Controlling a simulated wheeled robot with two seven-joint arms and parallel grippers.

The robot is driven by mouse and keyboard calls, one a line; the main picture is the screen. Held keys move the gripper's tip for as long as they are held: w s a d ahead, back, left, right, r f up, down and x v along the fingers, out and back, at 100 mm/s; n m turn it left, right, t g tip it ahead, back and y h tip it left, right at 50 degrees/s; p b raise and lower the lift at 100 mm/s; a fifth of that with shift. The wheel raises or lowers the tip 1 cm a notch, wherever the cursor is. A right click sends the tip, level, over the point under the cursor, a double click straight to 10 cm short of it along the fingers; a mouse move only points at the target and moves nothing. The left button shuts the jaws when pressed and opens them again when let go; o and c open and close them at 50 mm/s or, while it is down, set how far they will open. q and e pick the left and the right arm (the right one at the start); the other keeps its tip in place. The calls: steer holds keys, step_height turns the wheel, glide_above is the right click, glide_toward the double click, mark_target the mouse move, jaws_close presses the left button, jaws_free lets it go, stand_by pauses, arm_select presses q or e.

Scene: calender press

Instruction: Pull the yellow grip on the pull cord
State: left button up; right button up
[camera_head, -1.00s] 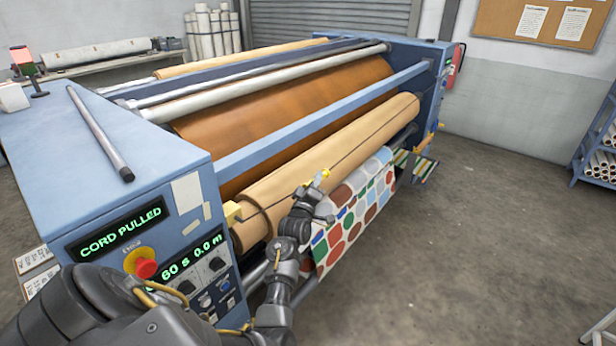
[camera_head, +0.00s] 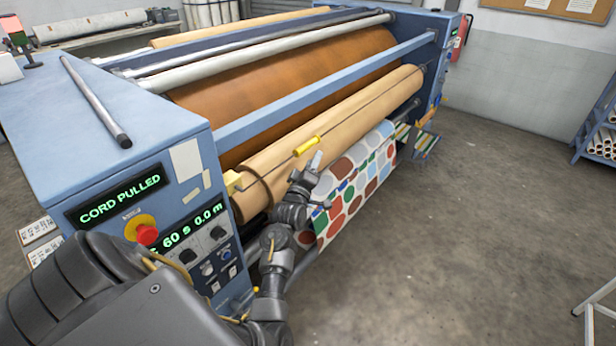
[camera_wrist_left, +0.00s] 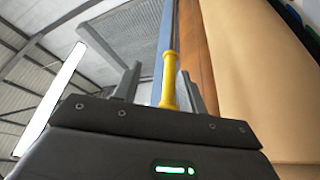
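The yellow grip (camera_head: 307,146) hangs on the dark pull cord (camera_head: 352,107), which runs nearly straight along the front of the tan roll. My left gripper (camera_head: 312,165) is just below and in front of the grip, apart from it. In the left wrist view, the gripper's two fingers (camera_wrist_left: 158,85) stand apart, with the yellow grip (camera_wrist_left: 170,80) showing beyond and between them. The machine's upper display (camera_head: 119,199) reads "CORD PULLED". My right gripper is not in view.
The blue end cabinet (camera_head: 110,150) carries a red stop button (camera_head: 147,235) and a lower display (camera_head: 187,233), close to my left arm. The tan roll (camera_head: 330,125) lies behind the cord. Patterned cloth (camera_head: 350,195) hangs below. The floor at right is open.

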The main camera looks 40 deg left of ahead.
arm_select(q)
steer(key=shift+b+v, duration=0.65)
steer(key=shift+v, duration=2.25)
steer(key=shift+f, duration=0.1)
